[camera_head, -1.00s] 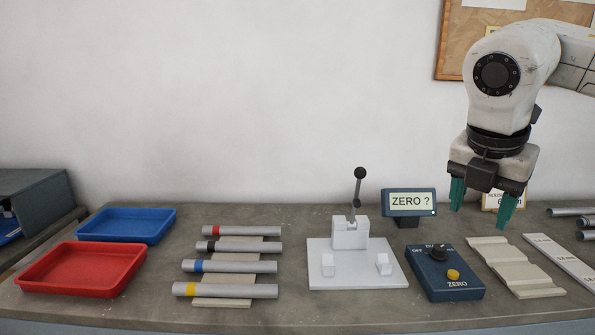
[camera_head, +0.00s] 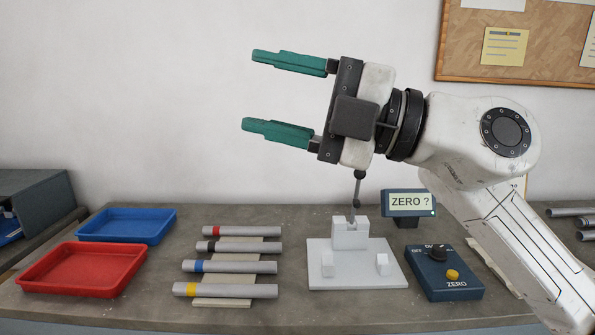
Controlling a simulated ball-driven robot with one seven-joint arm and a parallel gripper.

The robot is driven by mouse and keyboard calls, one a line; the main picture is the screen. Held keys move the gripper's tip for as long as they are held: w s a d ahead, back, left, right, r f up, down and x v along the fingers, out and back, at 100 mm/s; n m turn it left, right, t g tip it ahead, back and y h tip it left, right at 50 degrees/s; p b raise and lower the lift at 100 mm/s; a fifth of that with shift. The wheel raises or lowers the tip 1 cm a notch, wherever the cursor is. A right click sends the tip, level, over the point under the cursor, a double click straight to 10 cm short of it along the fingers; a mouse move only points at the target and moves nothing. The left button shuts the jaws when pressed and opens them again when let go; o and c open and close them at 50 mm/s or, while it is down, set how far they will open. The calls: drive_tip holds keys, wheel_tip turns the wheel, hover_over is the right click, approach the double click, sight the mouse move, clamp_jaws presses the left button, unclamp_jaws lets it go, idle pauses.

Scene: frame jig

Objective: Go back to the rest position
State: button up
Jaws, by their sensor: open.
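My gripper (camera_head: 262,90) is raised above the bench, in front of the pale wall, with its two green fingers pointing left. The fingers are wide apart and nothing is between them. It is above the white jig (camera_head: 330,275), well clear of the tubes. My arm comes in from the lower right and hides part of the bench there.
Four-colour-banded tubes (camera_head: 235,267) lie on a rack left of the jig. A red tray (camera_head: 80,270) and a blue tray (camera_head: 125,225) stand further left. A display (camera_head: 408,202) reads "ZERO ?" above a blue control box (camera_head: 445,275). The bench front is clear.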

drive_tip(key=w+d+r+m+t+y, duration=0.25)
drive_tip(key=d+r+m+t, duration=0.25)
drive_tip(key=d+m+t, duration=0.6)
drive_tip(key=w+d+f+m+t+h, duration=0.3)
drive_tip(key=d+f+m+t+h, duration=0.25)
drive_tip(key=m+t+h, duration=0.65)
drive_tip(key=w+d+f+m+g+h, duration=0.1)
drive_tip(key=d+f+m+g+h, duration=0.1)
drive_tip(key=d+f+m+h, duration=0.35)
drive_tip(key=d+f+m+g+h, duration=0.2)
drive_tip(key=f+h, duration=0.1)
drive_tip(key=f, duration=0.5)
drive_tip(key=w+d+f+m+g+h, duration=0.1)
drive_tip(key=d+f+m+g+h, duration=0.3)
drive_tip(key=f, duration=0.3)
drive_tip(key=s+f+g+y, duration=0.1)
drive_tip(key=s+f+g, duration=0.5)
drive_tip(key=f, duration=0.8)
drive_tip(key=s+f+g, duration=0.3)
drive_tip(key=s+f, duration=0.6)
drive_tip(key=f, duration=0.5)
drive_tip(key=s+d+f+g+y+b, duration=0.1)
drive_tip(key=s+f+g+b, duration=0.85)
drive_tip(key=s+f, duration=1.3)
wheel_tip(320, 180, up, 12)
drive_tip(key=w+p, duration=0.1)
drive_tip(key=p, duration=1.1)
drive_tip(key=shift+w+d+n+t+p, duration=0.2)
drive_tip(key=shift+w+n+t+p, duration=0.15)
drive_tip(key=shift+n, duration=0.1)
